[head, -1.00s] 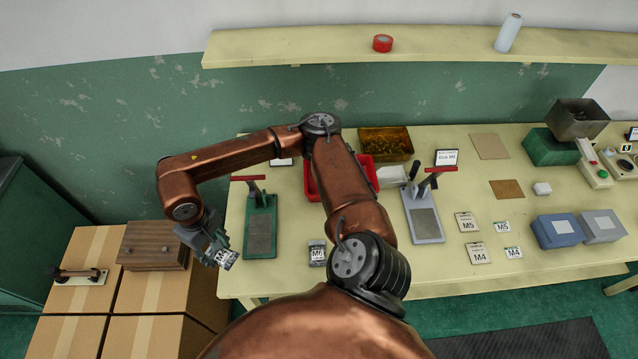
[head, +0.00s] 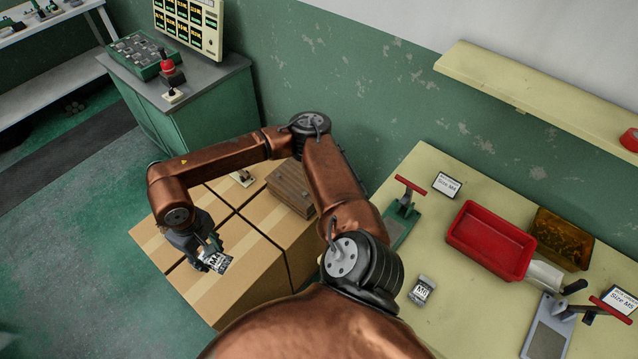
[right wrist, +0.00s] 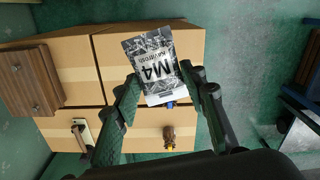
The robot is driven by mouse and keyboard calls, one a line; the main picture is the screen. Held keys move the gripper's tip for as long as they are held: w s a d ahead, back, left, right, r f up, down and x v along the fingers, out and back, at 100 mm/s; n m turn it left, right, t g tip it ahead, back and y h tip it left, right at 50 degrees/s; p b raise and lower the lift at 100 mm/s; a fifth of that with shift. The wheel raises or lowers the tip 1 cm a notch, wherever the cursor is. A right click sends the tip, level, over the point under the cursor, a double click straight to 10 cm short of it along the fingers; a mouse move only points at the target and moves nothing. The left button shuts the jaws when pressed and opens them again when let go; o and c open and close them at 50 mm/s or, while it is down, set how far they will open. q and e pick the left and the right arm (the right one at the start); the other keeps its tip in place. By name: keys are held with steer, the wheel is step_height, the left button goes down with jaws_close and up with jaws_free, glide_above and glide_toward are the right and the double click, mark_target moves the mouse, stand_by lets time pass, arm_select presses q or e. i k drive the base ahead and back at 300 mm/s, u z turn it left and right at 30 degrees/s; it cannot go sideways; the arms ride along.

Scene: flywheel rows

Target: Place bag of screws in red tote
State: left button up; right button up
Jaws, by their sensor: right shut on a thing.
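My right gripper (head: 211,252) is shut on a silver and black bag of screws (head: 217,262) labelled M4. The gripper holds the bag above the cardboard boxes, left of the workbench. In the right wrist view the bag (right wrist: 152,66) sticks out past the fingertips of the gripper (right wrist: 160,88). The red tote (head: 487,262) stands on the bench at the right, well away from the gripper, and its visible inside looks empty. My left gripper is not in view.
Cardboard boxes (head: 240,270) carry a brown wooden case (head: 291,188). A green cabinet (head: 215,110) stands behind the boxes.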

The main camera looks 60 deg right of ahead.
mark_target(485, 245)
steer(key=u, duration=0.05)
steer(key=k, duration=1.2)
steer(key=z, duration=1.8)
steer(key=i, duration=0.5)
